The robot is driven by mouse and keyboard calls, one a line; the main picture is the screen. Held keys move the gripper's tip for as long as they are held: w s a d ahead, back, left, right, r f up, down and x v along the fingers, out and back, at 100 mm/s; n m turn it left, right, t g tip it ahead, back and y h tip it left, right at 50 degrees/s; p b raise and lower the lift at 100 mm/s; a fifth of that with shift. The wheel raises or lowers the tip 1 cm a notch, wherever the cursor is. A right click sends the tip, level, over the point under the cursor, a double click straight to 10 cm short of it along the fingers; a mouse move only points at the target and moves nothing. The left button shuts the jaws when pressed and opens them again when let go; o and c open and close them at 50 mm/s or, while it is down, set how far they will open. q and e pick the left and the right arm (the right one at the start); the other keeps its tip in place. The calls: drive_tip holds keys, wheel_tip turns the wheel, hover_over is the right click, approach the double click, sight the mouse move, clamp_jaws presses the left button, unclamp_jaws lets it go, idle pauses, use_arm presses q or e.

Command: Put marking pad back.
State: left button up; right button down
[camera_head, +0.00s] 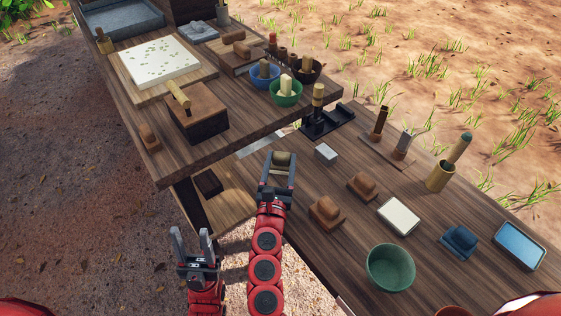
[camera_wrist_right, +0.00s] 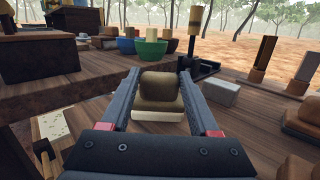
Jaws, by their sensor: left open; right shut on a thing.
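My right gripper (camera_head: 278,170) is shut on an olive-brown pad with a rounded grip, which I take for the marking pad (camera_head: 282,158). My left gripper (camera_head: 194,246) is open and empty, left of the right arm and off the tables.
Two brown padded blocks (camera_head: 327,213) (camera_head: 362,186), a white-topped tray (camera_head: 398,216), a blue block (camera_head: 459,241) and a green bowl (camera_head: 390,267) stand on the lower table. The higher table (camera_head: 235,115) rises at left.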

drive_tip(key=shift+f, duration=0.25)
drive_tip(key=shift+c, duration=0.6)
unclamp_jaws()
drive_tip(key=shift+r, duration=0.1)
drive_tip(key=shift+r, duration=0.15)
drive_tip(key=s, duration=0.4)
drive_tip(key=s+a+f+b, duration=0.1)
drive_tip(key=s, duration=0.3)
drive_tip(key=s+a, duration=0.1)
drive_tip(key=s, duration=0.2)
drive_tip(key=shift+s+f, duration=0.2)
drive_tip(key=shift+s, duration=0.2)
